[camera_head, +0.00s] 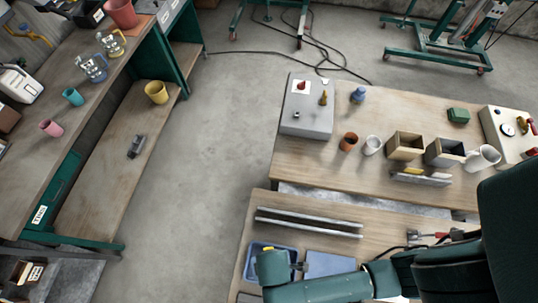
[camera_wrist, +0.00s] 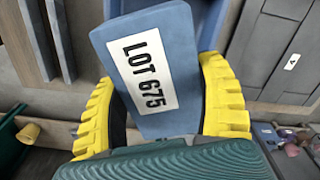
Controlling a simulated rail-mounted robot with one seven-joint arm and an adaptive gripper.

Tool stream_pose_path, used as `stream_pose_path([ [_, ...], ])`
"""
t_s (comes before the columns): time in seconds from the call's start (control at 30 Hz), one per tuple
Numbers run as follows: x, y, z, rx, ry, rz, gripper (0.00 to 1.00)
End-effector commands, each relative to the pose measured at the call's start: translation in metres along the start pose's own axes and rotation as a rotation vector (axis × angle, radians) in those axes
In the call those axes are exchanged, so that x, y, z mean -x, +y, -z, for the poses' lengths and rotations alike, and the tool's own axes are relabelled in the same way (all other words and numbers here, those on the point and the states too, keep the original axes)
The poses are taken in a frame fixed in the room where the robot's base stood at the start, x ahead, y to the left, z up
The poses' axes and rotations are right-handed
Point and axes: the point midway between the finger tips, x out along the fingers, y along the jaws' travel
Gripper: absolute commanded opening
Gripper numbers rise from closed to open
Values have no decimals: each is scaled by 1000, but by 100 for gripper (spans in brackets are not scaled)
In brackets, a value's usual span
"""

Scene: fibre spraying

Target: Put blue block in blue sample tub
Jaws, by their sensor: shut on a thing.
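My gripper (camera_wrist: 160,105) has yellow ribbed fingers. They are shut on the blue block (camera_wrist: 176,30), one finger at each side. The block is flat-faced and slightly tilted in the wrist view, with a white label reading LOT 675. A blue tub (camera_head: 250,262) with a raised rim sits at the left of the near table, and my gripper (camera_head: 268,249) is over it in the camera_head view. Blue surface (camera_wrist: 212,22) shows behind the block in the wrist view, likely the tub. My arm hides the block and part of the tub in the camera_head view. I cannot tell whether block and tub touch.
A flat blue-grey panel (camera_head: 328,264) lies right of the tub. A long metal channel (camera_head: 308,222) lies behind them. The back table holds a grey box (camera_head: 307,107), an orange cup (camera_head: 348,142), wooden bins (camera_head: 405,147) and a white jug (camera_head: 484,158). Open floor lies left of the tables.

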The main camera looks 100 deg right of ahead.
Motion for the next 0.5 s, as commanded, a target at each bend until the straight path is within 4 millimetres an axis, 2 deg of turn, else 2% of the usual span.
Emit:
stream_pose_path([
  [0.2, -45, 0, 0, 0, -3, 0, 31],
  [0.5, -89, 0, 0, -1, -2, 0, 31],
])
